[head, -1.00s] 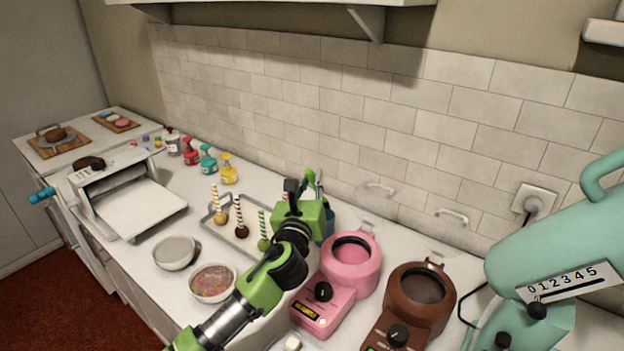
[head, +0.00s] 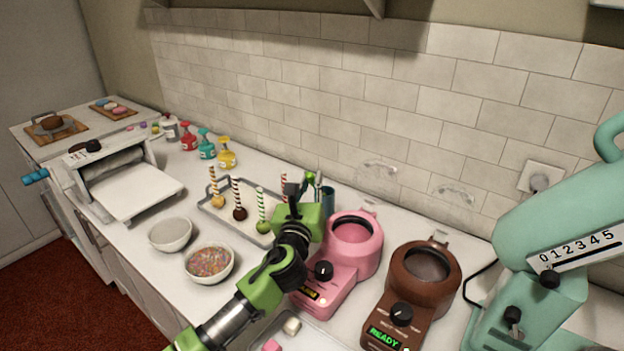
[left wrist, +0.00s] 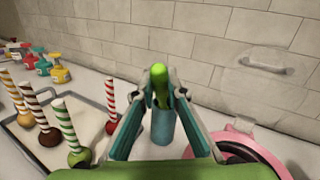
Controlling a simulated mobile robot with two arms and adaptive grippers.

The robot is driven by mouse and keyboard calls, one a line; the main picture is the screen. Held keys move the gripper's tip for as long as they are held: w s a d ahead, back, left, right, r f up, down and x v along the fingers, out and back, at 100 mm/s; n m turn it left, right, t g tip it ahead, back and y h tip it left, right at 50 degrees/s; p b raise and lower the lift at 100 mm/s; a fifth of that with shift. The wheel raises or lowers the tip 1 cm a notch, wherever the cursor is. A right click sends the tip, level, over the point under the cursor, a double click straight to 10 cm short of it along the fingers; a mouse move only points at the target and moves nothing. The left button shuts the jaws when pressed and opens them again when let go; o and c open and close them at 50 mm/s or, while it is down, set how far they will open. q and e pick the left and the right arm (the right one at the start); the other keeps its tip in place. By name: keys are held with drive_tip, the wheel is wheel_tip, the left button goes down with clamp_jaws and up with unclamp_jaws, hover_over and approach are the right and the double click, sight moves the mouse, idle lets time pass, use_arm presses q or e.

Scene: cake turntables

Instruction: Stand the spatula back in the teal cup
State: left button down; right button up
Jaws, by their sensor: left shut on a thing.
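My left gripper (left wrist: 160,100) is shut on the bright green spatula (left wrist: 159,82), holding it roughly upright. In the head view the gripper (head: 306,188) and the green spatula end (head: 309,177) are just left of the teal cup (head: 328,197), which is partly hidden. In the left wrist view the teal cup (left wrist: 163,128) stands directly behind the fingertips, in line with the spatula. The spatula's lower part is hidden, so I cannot tell whether it is inside the cup. My right gripper is not in view.
The pink melting pot (head: 354,236) stands close beside my gripper, with the brown pot (head: 428,268) to its right. A tray (head: 215,212) of striped-stick cake pops is to the left. Two bowls, of pale contents (head: 170,234) and sprinkles (head: 208,263), stand in front of it.

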use_arm(q)
drive_tip(key=shift+w+f, duration=0.1)
drive_tip(key=shift+f, duration=0.3)
drive_tip(key=c, duration=2)
unclamp_jaws()
drive_tip(key=shift+w, duration=0.15)
drive_tip(key=shift+o, duration=0.2)
drive_tip(key=shift+r, duration=0.2)
drive_tip(key=s+a, duration=0.1)
drive_tip(key=s, duration=1.1)
drive_tip(key=shift+a+f, duration=0.35)
drive_tip(key=shift+f, duration=0.1)
